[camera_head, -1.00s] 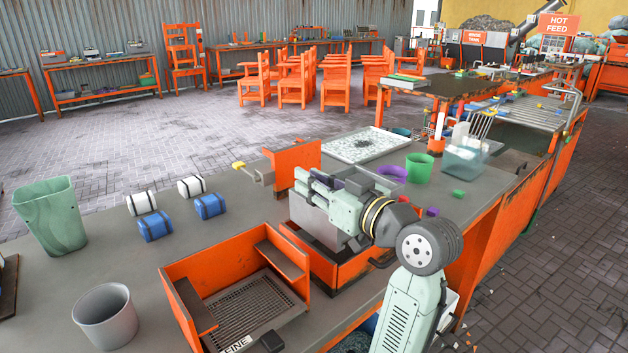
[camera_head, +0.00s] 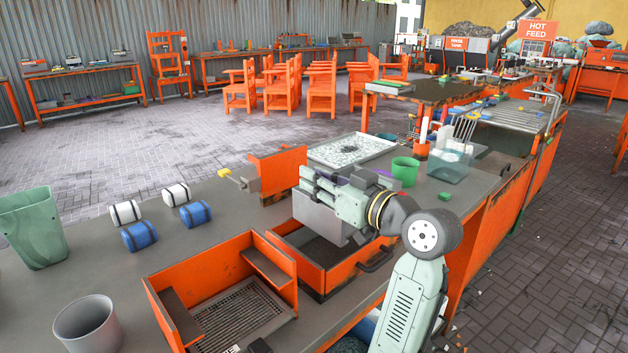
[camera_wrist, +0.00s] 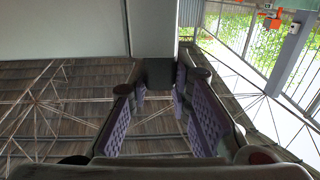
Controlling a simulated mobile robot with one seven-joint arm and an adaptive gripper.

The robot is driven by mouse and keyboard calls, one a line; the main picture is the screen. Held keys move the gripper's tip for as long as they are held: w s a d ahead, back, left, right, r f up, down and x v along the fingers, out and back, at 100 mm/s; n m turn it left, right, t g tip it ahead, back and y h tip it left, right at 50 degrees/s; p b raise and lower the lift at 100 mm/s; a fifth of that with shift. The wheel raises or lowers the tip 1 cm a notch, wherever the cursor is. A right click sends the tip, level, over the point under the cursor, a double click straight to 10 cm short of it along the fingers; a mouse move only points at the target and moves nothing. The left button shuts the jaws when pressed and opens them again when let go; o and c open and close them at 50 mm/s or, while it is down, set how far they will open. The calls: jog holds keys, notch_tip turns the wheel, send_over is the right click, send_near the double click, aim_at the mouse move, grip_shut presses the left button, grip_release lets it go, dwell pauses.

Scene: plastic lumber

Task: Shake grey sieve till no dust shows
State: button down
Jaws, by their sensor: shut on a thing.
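The grey sieve (camera_head: 322,218) shows as a grey box-like body in the head view. It is held above an orange tray (camera_head: 343,279) with a dark inside, partly covering it. My gripper (camera_head: 318,185) is at the sieve's top and shut on it. In the wrist view, the purple-padded fingers (camera_wrist: 158,82) close around a dark piece at the end of a pale bar, with a grey panel (camera_wrist: 65,28) at upper left that may be the sieve. The sieve's mesh and any dust on it are hidden.
An orange open-front box (camera_head: 215,270) with a slotted floor stands to the left, and a grey bin (camera_head: 87,326) at front left. Blue and white rolls (camera_head: 140,236) lie behind. A speckled white tray (camera_head: 352,149) and a green cup (camera_head: 405,171) are beyond the sieve.

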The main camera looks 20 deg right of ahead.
jog(key=c, duration=1.4)
grip_release()
jog(key=shift+c, duration=0.2)
jog(key=v, duration=1.2)
